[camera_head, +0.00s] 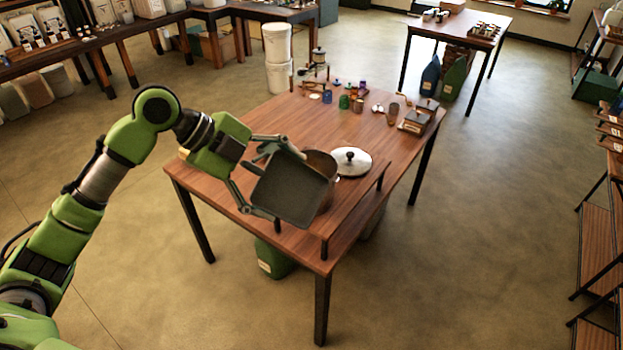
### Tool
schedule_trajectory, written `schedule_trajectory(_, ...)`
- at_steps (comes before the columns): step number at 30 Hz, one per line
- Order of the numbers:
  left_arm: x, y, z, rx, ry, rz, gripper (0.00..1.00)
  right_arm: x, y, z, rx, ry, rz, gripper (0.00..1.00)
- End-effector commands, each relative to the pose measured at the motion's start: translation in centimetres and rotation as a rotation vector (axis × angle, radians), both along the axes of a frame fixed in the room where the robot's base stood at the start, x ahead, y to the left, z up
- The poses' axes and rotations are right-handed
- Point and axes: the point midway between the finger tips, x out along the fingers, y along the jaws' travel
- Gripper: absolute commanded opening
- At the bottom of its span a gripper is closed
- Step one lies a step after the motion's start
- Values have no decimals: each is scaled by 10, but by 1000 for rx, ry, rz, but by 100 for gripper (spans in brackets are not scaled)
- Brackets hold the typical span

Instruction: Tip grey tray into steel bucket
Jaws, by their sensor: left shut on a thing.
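My left gripper (268,178) is shut on the grey tray (291,188), holding it at its left side. The tray is tilted, with its flat inside facing me, and it looks empty. It hangs at the front of the steel bucket (323,165) and hides most of it. Only the bucket's upper rim and right side show, so I cannot tell whether the tray touches it or what lies inside. The bucket stands on the wooden table (235,165). My right gripper is not in view.
A round white lid (351,161) with a dark knob lies right of the bucket. Small jars and a dark box (418,122) stand at the table's back. White buckets (278,57) are stacked behind the table. A raised rail (352,213) runs along its front right.

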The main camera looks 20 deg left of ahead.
Motion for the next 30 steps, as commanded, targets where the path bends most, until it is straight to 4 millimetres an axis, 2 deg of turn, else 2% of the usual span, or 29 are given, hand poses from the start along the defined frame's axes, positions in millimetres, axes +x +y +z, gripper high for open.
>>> schedule_trajectory(8, 1, 0, -2, -341, 283, 3, 57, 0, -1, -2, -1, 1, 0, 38)
schedule_trajectory(15, 1, 0, -6, -644, 533, -1, 57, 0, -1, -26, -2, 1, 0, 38)
schedule_trajectory(18, 1, 0, -4, -721, 598, -1, 57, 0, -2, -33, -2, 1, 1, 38)
schedule_trajectory(30, 0, 0, 0, -769, 642, 0, 57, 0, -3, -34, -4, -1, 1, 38)
